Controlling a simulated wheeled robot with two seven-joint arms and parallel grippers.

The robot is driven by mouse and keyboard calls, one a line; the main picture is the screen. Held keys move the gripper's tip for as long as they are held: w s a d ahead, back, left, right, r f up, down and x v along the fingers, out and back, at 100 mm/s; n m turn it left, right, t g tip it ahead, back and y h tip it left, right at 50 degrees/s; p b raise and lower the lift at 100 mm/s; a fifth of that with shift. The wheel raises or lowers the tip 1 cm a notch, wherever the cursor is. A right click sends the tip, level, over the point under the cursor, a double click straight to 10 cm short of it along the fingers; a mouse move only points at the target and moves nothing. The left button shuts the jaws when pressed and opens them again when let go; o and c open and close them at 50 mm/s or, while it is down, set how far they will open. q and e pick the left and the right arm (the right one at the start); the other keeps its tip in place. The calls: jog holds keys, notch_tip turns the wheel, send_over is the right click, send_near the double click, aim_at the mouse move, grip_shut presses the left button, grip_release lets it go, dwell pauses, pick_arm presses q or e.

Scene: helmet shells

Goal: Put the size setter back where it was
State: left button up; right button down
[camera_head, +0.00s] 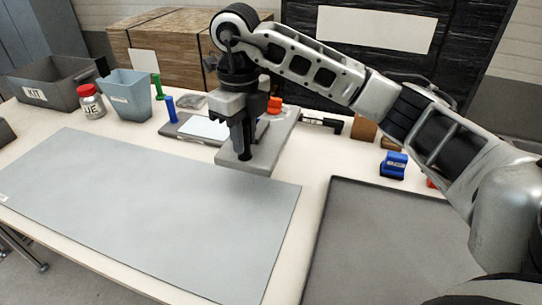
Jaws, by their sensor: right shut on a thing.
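My right gripper (243,150) reaches down from the right arm at the table's centre back. It is shut on a small dark thing, taken to be the size setter, mostly hidden between the fingers. The fingertips are low over a light grey block-like base (262,163); I cannot tell whether the held thing touches it. My left gripper is not in view.
A grey-blue mat (150,210) lies bare at the front left, and a dark tray (375,245) at the right. A blue labelled block (393,165) stands right.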

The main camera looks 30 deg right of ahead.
aim_at(269, 143)
jog(key=d+f, duration=0.3)
jog(key=w+d+f, duration=0.1)
jog(key=d+f, duration=0.2)
jog(key=shift+w+d+f, duration=0.15)
jog(key=shift+w+f, duration=0.05)
jog(key=shift+f, duration=0.05)
notch_tip(269, 143, down, 2)
jog(key=shift+f+p, duration=0.25)
jog(key=shift+p, duration=0.35)
jog(key=shift+f+b, duration=0.3)
jog(key=shift+f, duration=0.4)
jog(key=c, duration=1.7)
grip_release()
jog(key=shift+f, duration=0.1)
jog(key=o, duration=0.4)
jog(key=shift+o, duration=0.2)
jog(key=shift+r+p, duration=0.3)
jog(key=shift+r, duration=0.45)
notch_tip(269, 143, up, 12)
jog(key=shift+f+b, duration=0.25)
jog(key=shift+b, duration=0.25)
